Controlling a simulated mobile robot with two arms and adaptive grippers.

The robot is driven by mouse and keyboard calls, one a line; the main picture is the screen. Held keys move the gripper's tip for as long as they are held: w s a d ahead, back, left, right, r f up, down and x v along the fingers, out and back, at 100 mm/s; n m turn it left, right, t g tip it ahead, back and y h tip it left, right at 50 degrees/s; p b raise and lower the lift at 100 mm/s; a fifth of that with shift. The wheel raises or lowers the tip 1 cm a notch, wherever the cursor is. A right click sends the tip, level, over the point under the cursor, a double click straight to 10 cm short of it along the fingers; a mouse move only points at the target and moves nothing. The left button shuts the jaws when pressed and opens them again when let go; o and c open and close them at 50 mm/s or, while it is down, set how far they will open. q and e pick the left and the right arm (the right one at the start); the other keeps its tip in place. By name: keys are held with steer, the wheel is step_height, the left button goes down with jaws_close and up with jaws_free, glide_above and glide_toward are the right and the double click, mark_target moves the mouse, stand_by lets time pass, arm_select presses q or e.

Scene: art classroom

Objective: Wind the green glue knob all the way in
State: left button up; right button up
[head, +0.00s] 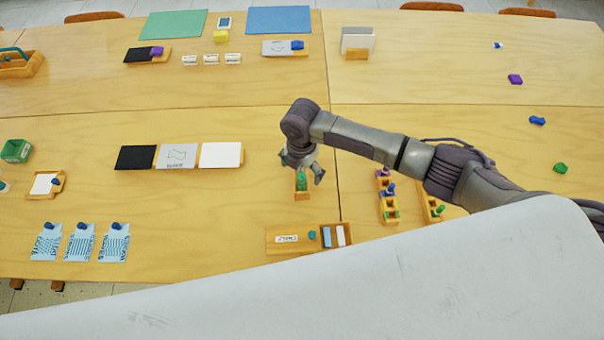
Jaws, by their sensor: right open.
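A small green piece (301,182), which looks like the green glue knob, stands in a small wooden holder (302,195) near the middle of the table. My right gripper (304,178) comes in from the right and points down over it. Its fingers are open, one on each side of the green piece. I cannot tell whether they touch it. How far the knob is wound in is too small to tell. My left gripper is out of view.
Wooden racks with coloured knobbed pieces (388,196) stand under my right forearm. A wooden tray (290,248) lies in front of the holder. Black, grey and white panels (220,155) lie to the left. Blue printed cards (82,242) lie front left. The right table is mostly clear.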

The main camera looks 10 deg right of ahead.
steer(key=shift+f+b, duration=0.75)
steer(key=shift+f, duration=0.4)
steer(key=shift+c, duration=0.4)
steer(key=c, duration=1.5)
steer(key=n+b, duration=0.1)
steer(key=n, duration=0.4)
steer(key=n+b, duration=0.1)
steer(key=n, duration=0.5)
steer(key=shift+n, duration=0.3)
